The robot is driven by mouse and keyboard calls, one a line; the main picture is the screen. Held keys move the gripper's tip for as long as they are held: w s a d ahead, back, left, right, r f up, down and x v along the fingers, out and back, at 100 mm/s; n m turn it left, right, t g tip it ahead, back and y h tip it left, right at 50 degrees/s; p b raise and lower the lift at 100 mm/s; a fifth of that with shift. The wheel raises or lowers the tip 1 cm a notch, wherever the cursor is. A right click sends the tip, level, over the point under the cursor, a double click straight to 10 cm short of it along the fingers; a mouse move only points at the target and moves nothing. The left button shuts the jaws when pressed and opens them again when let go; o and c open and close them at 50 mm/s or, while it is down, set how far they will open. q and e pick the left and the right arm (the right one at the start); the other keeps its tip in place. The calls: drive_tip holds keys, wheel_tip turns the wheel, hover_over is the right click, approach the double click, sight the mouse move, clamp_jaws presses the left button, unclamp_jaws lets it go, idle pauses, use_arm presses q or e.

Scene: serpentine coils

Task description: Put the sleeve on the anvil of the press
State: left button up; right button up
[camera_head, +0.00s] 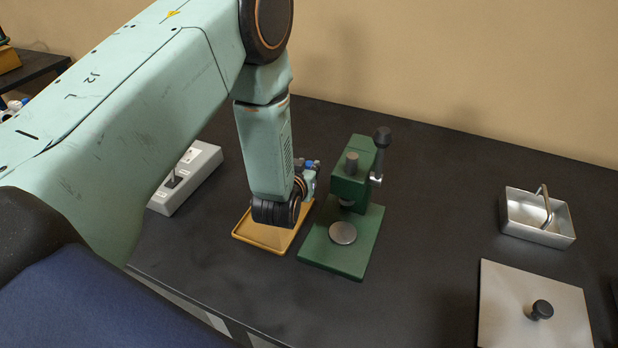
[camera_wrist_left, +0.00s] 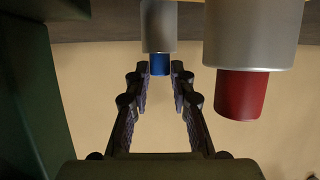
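The green press (camera_head: 352,185) stands on the black table, with a round grey anvil (camera_head: 343,233) on its base; nothing sits on the anvil. My left gripper (camera_wrist_left: 160,72) is beside the press column, above the far end of a tan tray (camera_head: 266,236), mostly hidden behind my wrist in the head view. In the left wrist view its fingers are apart, with the blue end of a silver cylinder (camera_wrist_left: 158,28) between or just beyond the tips; contact is unclear. A larger silver cylinder with a red end (camera_wrist_left: 240,95) is at the right. Which part is the sleeve is unclear. My right gripper is out of view.
A grey box with a switch (camera_head: 186,178) lies left of the tray. At the right are a metal bin with a handle (camera_head: 537,218) and a flat plate with a black knob (camera_head: 535,310). The table between press and bin is clear. The press lever (camera_head: 380,150) sticks up.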

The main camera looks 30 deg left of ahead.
use_arm(q)
clamp_jaws()
drive_tip(key=shift+r, duration=0.1)
idle(0.4)
